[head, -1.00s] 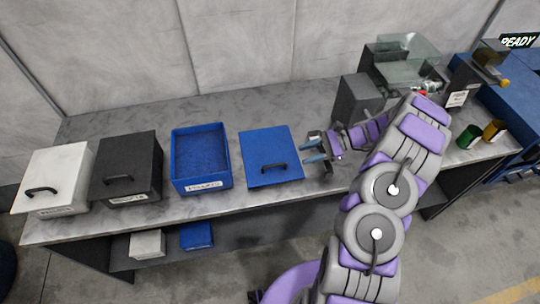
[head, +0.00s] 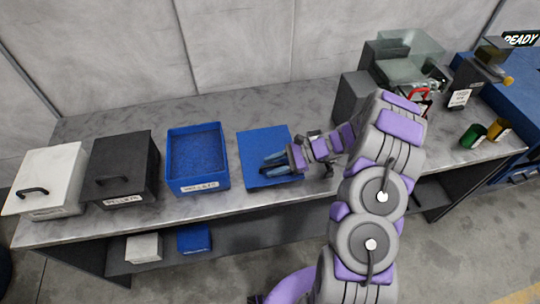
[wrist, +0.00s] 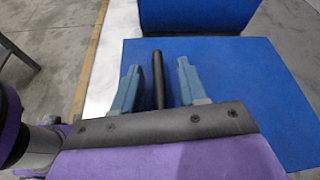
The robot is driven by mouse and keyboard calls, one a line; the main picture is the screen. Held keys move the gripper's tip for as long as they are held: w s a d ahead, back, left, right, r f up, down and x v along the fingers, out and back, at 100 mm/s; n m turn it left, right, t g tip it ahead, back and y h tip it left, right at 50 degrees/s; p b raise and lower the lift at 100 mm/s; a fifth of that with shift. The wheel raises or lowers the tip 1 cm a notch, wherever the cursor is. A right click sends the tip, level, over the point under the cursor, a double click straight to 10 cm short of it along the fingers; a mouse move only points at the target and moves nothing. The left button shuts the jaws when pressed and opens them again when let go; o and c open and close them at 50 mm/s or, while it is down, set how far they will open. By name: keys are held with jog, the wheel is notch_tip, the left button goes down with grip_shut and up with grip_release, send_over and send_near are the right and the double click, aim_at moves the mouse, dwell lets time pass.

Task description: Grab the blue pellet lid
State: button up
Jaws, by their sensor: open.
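The blue pellet lid (head: 255,149) lies flat on the grey counter, just right of the open blue pellet bin (head: 198,158). In the wrist view the lid (wrist: 225,65) fills the middle and right. Its dark bar handle (wrist: 158,80) stands between the two blue-grey fingers of my gripper (wrist: 157,85). My gripper (head: 275,163) is over the lid in the head view and hides the handle there. The fingers are open, with a gap on each side of the handle.
A black lidded bin (head: 122,167) and a white lidded bin (head: 50,180) stand left of the blue bin. Dark equipment with a glass top (head: 400,65) and green (head: 473,136) and yellow (head: 497,129) cups are at the right. The counter's front edge is close to the lid.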

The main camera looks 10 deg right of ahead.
jog(key=shift+a, duration=0.5)
jog(key=shift+c, duration=1.8)
jog(key=shift+d, duration=0.35)
grip_shut()
jog(key=shift+a+r, duration=0.1)
jog(key=shift+a, duration=0.1)
